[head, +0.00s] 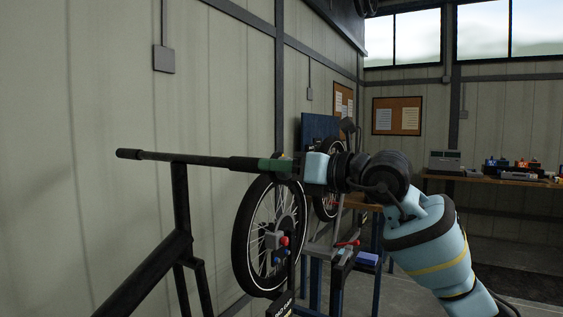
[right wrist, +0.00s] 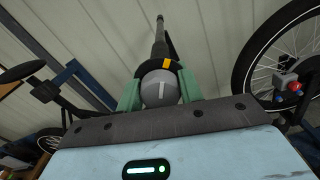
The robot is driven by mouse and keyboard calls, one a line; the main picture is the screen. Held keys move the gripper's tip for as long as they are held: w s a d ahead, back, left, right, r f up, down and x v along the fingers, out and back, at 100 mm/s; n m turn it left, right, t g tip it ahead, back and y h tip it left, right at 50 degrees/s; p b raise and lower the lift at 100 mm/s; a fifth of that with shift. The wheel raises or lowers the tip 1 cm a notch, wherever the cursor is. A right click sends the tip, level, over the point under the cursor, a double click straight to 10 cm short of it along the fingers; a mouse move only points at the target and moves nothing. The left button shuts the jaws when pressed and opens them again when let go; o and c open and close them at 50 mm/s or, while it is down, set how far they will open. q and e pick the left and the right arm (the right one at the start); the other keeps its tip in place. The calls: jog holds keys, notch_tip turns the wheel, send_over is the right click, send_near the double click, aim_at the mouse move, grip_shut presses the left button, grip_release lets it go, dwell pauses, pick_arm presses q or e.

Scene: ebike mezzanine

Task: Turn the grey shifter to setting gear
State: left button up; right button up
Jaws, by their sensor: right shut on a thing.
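The grey shifter (right wrist: 160,88) is a rounded knob at the end of a black handlebar (head: 200,159). In the right wrist view it sits between the two green fingers of my right gripper (right wrist: 159,92), which is shut on it. A short pale line on the shifter points up the picture, close to an orange mark (right wrist: 166,63) on the dark collar behind it. In the head view my right gripper (head: 283,165) reaches the bar's right end, and its fingers hide the shifter. My left gripper is not in view.
A wheel (head: 268,236) stands below and behind the gripper, with a small box with red and blue knobs (head: 279,242) in front of it. A workbench (head: 490,178) with items is at the right. The wall is close on the left.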

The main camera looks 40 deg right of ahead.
jog(key=shift+m, duration=0.7)
jog(key=shift+f+m, duration=0.1)
jog(key=shift+m, duration=0.2)
jog(key=o, duration=1)
jog(key=shift+s, duration=0.1)
jog(key=b+v, duration=0.1)
jog(key=v, duration=0.6)
jog(key=shift+s+d+b, duration=0.1)
jog(key=shift+s+b, duration=0.2)
jog(key=shift+b, duration=0.05)
